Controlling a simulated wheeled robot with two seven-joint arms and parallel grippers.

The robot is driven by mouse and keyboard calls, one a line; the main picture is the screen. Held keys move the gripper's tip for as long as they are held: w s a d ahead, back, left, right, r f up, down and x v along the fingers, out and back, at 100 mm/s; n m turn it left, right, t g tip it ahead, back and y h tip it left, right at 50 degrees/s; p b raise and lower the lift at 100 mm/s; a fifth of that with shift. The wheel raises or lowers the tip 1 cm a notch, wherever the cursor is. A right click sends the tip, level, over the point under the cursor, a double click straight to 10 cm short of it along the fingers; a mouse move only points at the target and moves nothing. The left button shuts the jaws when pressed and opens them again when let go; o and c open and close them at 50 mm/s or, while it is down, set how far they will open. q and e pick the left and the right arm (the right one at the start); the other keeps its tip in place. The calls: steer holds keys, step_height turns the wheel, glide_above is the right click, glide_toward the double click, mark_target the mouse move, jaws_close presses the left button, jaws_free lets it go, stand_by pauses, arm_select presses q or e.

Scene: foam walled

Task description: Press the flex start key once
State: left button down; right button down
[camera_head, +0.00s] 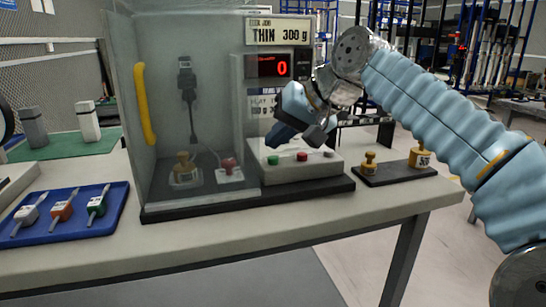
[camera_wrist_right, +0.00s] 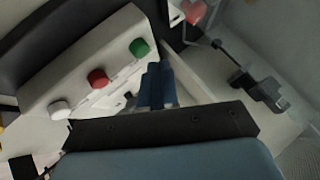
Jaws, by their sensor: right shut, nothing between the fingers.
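A white key box (camera_head: 310,170) carries a green key (camera_head: 273,160), a red key (camera_head: 302,156) and a grey-white key (camera_head: 328,153). No label telling which one is flex start can be read. The wrist view also shows the green (camera_wrist_right: 139,48), red (camera_wrist_right: 98,78) and white (camera_wrist_right: 59,110) keys. My right gripper (camera_head: 272,141) is shut and empty, pointing down just above the green key. In the wrist view its fingertips (camera_wrist_right: 155,70) lie beside the green key; contact cannot be told. My left gripper is out of view.
A clear-walled tester with a yellow handle (camera_head: 145,104) stands left of the box. A red display (camera_head: 273,66) reads 0; a sign (camera_head: 279,32) says THIN 300 g. Brass weights (camera_head: 370,163) stand on a black base at right.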

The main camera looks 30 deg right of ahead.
steer(key=shift+f, duration=0.1)
stand_by(0.4)
steer(key=shift+f+b, duration=0.3)
steer(key=shift+f, duration=0.05)
